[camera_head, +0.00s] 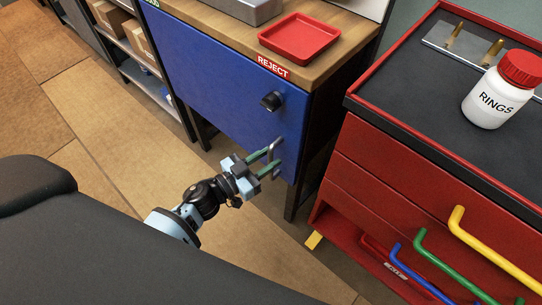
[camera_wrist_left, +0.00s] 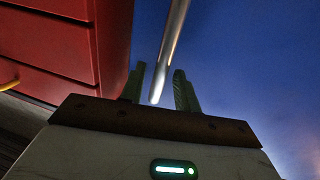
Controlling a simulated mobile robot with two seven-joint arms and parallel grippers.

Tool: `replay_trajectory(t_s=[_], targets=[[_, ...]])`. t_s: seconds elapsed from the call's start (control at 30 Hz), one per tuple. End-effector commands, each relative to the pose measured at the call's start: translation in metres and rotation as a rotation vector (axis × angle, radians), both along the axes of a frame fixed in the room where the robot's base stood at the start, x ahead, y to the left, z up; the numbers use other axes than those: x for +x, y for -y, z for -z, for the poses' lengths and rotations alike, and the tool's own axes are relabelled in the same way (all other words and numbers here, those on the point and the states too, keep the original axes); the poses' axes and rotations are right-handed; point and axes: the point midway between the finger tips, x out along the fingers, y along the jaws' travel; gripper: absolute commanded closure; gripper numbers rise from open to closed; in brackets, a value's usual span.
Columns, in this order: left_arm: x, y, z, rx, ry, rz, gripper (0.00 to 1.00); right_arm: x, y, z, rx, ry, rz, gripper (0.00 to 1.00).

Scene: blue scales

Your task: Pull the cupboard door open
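The blue cupboard door (camera_head: 215,75) appears closed under the wooden top, and its blue surface fills the right of the left wrist view (camera_wrist_left: 260,70). A metal bar handle (camera_head: 271,151) sits near the door's lower right. My left gripper (camera_head: 270,160) is at this handle, its two green fingers pointing toward the door. In the left wrist view, the handle (camera_wrist_left: 171,45) runs between the two fingers (camera_wrist_left: 160,90), with gaps visible beside it, so the gripper is open around it. My right gripper is not in view.
A black knob (camera_head: 271,101) sits on the door above the handle. A red drawer cabinet (camera_head: 375,165) with coloured handles stands close on the right. A red tray (camera_head: 300,37) is on the wooden top. Open floor (camera_head: 105,125) lies to the left.

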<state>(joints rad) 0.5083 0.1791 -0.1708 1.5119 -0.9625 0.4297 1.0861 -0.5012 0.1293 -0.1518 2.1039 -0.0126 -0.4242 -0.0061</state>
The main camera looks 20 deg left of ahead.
Motion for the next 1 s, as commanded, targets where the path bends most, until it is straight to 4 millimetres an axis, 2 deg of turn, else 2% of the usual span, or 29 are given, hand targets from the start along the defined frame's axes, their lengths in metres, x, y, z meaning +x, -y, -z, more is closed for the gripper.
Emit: replay_trajectory(t_s=[0.17, 0.47, 0.7, 1.0], targets=[[0.0113, 0.0070, 0.0001, 0.000, 0.000, 0.000, 0.68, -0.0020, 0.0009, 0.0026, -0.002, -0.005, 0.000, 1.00], [0.0127, 0.0079, -0.0001, 0.000, 0.000, 0.000, 0.68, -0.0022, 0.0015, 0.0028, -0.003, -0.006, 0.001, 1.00], [0.0126, 0.0078, -0.0001, 0.000, 0.000, 0.000, 1.00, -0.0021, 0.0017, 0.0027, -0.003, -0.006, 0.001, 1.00], [0.0117, 0.0073, 0.0000, 0.000, 0.000, 0.002, 1.00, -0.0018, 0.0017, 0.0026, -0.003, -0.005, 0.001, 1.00]])
